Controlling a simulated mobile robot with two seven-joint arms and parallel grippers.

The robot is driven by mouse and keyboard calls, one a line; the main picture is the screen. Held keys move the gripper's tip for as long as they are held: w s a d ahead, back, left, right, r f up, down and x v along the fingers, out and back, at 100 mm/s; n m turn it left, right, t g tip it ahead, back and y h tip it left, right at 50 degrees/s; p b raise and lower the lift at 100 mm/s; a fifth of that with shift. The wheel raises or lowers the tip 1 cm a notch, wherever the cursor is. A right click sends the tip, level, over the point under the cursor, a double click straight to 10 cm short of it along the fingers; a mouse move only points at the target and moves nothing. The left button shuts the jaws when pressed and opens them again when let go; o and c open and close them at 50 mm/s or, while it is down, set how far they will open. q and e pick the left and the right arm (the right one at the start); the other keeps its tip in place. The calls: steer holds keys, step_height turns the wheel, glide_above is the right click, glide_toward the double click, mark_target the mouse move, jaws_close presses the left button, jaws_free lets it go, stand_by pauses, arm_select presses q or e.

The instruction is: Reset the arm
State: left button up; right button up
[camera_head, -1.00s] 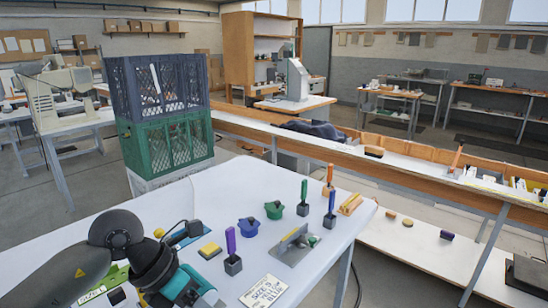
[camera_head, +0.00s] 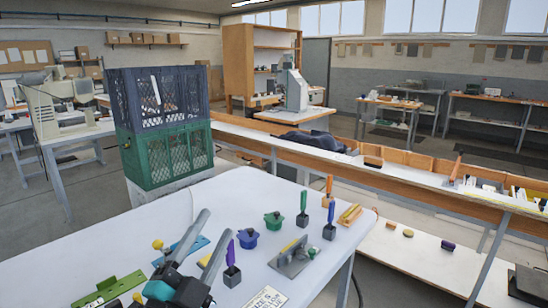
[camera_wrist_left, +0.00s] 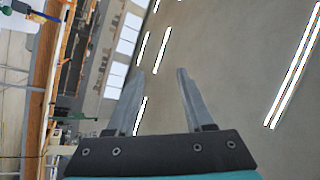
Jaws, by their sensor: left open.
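My left gripper (camera_head: 213,224) shows at the lower left of the head view, raised over the near part of the white worktable (camera_head: 85,250). Its two grey fingers are spread and point up, with nothing between them. A purple-handled tool in a dark block (camera_head: 231,270) appears right beside the gripper in the head view. My right gripper is not in view.
Blue (camera_head: 248,238) and green (camera_head: 274,220) pots, a grey plate fixture (camera_head: 292,258) and upright-handled tools stand on the table. A green bracket (camera_head: 108,290) lies lower left. Stacked crates (camera_head: 165,155) stand behind. The table's left back area is clear.

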arm_select(q)
steer(key=s+a+f+n+g+y, duration=0.2)
steer(key=a+f+n+g+y, duration=0.15)
steer(key=f, duration=0.25)
steer(key=s+a+f+n+g+y, duration=0.2)
steer(key=s+f+n, duration=0.15)
steer(key=f, duration=0.35)
steer(key=s+a+f+n+g+y, duration=0.1)
steer(key=a+f+n+g+y, duration=0.25)
steer(key=f, duration=0.25)
steer(key=s+d+f+n+g+h, duration=0.1)
steer(key=s+f+g, duration=0.35)
steer(key=s, duration=0.35)
steer(key=s+d+f+n+g+h, duration=0.1)
steer(key=s+d+f+g, duration=0.1)
steer(key=s+f+g, duration=0.45)
steer(key=s+f+t, duration=0.1)
steer(key=s+f, duration=0.1)
steer(key=f, duration=0.8)
steer(key=s+f+t, duration=0.1)
steer(key=s+f, duration=0.1)
steer(key=f, duration=0.9)
steer(key=s+a+f+g, duration=0.1)
steer(key=s+a+f, duration=0.1)
steer(key=s+f, duration=1.1)
steer(key=shift+s+a+f+g, duration=0.35)
steer(key=shift+s+a+g, duration=0.05)
steer(key=shift+s, duration=0.45)
